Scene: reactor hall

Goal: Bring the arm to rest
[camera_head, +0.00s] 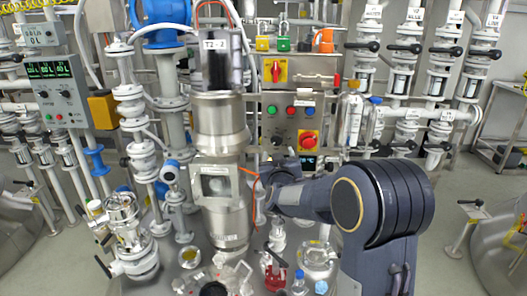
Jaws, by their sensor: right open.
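My right arm comes in from the right, its large dark joint in front of the equipment. It reaches left toward the steel column labelled T2-2 (220,125). My right gripper (268,190) is at the far end of this arm, close to the right side of the column in the picture. It is small and dark here, and its fingers are hard to make out. I see nothing held in it. It is open. I cannot tell whether it touches the column. My left gripper is not in view.
A control panel (290,140) with coloured buttons stands behind the arm. Padlocks hang above it. White valves and pipes (400,120) fill the back right. A display box (55,90) is at left.

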